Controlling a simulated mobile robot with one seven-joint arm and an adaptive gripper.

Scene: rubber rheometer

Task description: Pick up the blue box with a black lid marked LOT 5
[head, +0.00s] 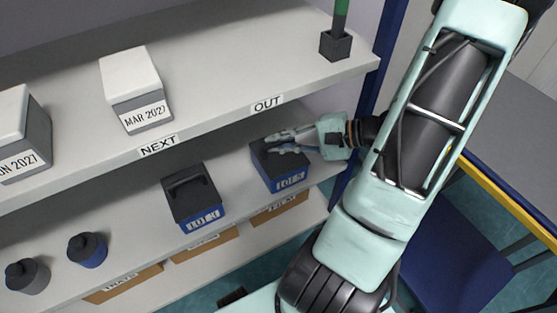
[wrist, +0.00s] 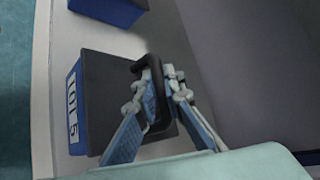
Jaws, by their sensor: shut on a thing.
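The blue box with a black lid (head: 267,158) stands on the middle shelf at its right end, below the OUT label. In the wrist view the same box (wrist: 100,85) shows its label, LOT 5, on its blue front. My gripper (head: 283,143) is over its lid. In the wrist view my gripper (wrist: 160,92) is shut on the black handle (wrist: 154,64) that stands up from the lid. The box appears to rest on the shelf; I cannot tell any gap beneath it.
Another blue box with a black lid, marked LOT 3 (head: 193,197), stands to the left on the same shelf. The upper shelf (head: 215,95) hangs close above. A blue post (head: 371,100) stands at the right end. A blue chair (head: 440,220) is at right.

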